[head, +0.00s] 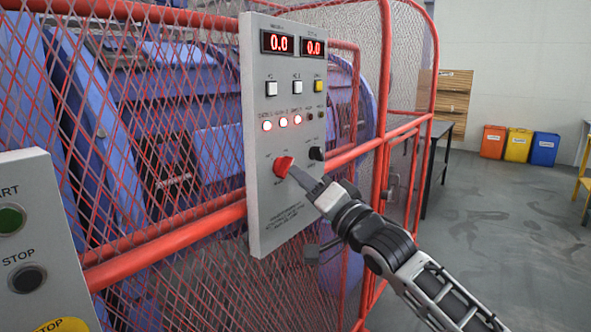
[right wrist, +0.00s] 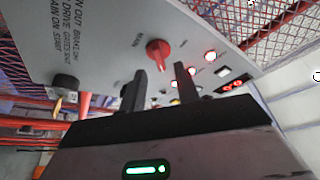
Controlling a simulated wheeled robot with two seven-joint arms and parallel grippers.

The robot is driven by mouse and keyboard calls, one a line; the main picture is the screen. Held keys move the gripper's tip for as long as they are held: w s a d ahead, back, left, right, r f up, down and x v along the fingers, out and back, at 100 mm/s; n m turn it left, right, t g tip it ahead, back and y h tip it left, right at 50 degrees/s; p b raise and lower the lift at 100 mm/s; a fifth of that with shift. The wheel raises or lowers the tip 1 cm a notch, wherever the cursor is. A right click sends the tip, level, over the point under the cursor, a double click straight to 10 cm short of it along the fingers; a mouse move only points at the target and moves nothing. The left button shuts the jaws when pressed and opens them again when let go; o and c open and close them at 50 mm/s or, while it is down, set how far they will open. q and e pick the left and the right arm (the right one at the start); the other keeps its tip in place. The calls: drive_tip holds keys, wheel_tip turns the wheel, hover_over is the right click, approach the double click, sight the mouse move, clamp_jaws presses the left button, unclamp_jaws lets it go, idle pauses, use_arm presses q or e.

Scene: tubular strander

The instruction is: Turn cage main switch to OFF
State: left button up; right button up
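The red rotary switch (head: 283,166) sits on the grey control panel (head: 262,215), at its lower left; the lettering around it is too small to read in the head view. In the right wrist view the red knob (right wrist: 158,50) shows ahead, beside the word MAIN, with its handle pointing toward the gripper. My right gripper (head: 298,176) reaches in from the lower right, close to the knob. In the right wrist view its two fingers (right wrist: 162,76) are apart, with the knob just beyond and between their tips. I cannot tell whether they touch it. My left gripper is out of view.
A black knob (head: 316,153) is right of the red one. Above are lit indicators (head: 283,122), push buttons (head: 297,87) and two displays reading 0.0 (head: 278,43). Red mesh fencing (head: 180,120) surrounds the blue machine. A START/STOP panel (head: 35,230) stands at lower left.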

sight(284, 167)
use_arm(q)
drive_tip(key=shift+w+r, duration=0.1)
use_arm(e)
drive_tip(key=shift+x, duration=1.7)
clamp_jaws()
drive_tip(key=shift+n, duration=0.4)
use_arm(q)
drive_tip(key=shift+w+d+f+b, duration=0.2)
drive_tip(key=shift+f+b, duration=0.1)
drive_tip(key=shift+b, duration=0.85)
use_arm(e)
drive_tip(key=shift+w+d+n+g+y, duration=0.15)
drive_tip(key=shift+n+g+y, duration=1.25)
drive_tip(key=shift+n, duration=2.7)
drive_tip(key=shift+w+d+n+g+y, duration=0.1)
drive_tip(key=shift+n+g+y, duration=1.3)
drive_tip(key=shift+n, duration=2.7)
drive_tip(key=shift+w+d+n+g+y, duration=0.15)
drive_tip(key=shift+n+g+y, duration=0.55)
drive_tip(key=shift+n+g, duration=2.35)
drive_tip(key=shift+n+t, duration=0.85)
drive_tip(key=shift+n, duration=0.4)
